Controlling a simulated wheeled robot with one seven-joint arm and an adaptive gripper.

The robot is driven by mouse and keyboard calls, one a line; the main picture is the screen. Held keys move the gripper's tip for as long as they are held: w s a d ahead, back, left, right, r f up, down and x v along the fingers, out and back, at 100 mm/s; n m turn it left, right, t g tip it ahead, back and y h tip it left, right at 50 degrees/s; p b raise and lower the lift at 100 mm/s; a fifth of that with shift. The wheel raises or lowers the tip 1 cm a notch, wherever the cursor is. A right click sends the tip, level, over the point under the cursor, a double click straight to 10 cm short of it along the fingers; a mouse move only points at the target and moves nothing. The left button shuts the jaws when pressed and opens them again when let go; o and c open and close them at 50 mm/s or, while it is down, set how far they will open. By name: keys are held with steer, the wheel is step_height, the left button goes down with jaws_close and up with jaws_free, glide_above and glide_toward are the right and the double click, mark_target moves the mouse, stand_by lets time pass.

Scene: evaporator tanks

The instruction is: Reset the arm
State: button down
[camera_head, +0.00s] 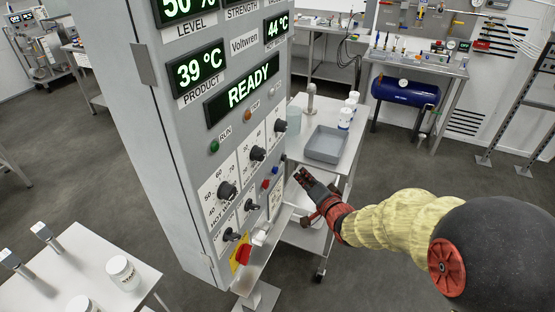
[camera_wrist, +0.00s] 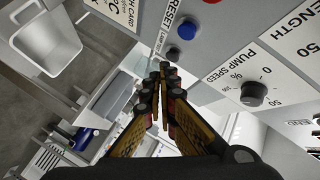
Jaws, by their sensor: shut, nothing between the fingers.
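My gripper (camera_head: 303,177) is at the right of the tall grey control cabinet (camera_head: 180,120), in front of its panel. Its fingers are shut with nothing between them. In the wrist view the fingertips (camera_wrist: 168,72) point towards the panel, below a blue button (camera_wrist: 187,30) marked RESET. A gap to the panel cannot be judged. My arm reaches in from the right, with a yellow wrapped section. The cabinet display reads READY (camera_head: 248,88).
Black knobs (camera_head: 227,191) and a red switch on a yellow plate (camera_head: 242,255) stick out of the panel. A trolley with a grey tray (camera_head: 326,145) and bottles stands behind the gripper. A white table (camera_head: 75,265) with jars is at front left. Floor at right is open.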

steer(key=s+d+f+n+g+h, duration=0.5)
steer(key=s+d+f+g+h, duration=0.1)
steer(key=s+d+f, duration=0.45)
steer(key=s+d+r+n+g, duration=0.1)
steer(key=s+d+r+g, duration=0.1)
steer(key=s+r, duration=0.35)
steer(key=s+d+r+g+h, duration=0.1)
steer(key=s+r, duration=0.1)
steer(key=s, duration=0.7)
steer(key=s+d+r+n+g, duration=0.1)
steer(key=s+d+r+g, duration=0.15)
steer(key=s, duration=0.45)
steer(key=s+r+t, duration=0.3)
steer(key=s+r, duration=0.2)
steer(key=r, duration=0.5)
steer(key=shift+d+m, duration=0.2)
steer(key=shift+m, duration=0.1)
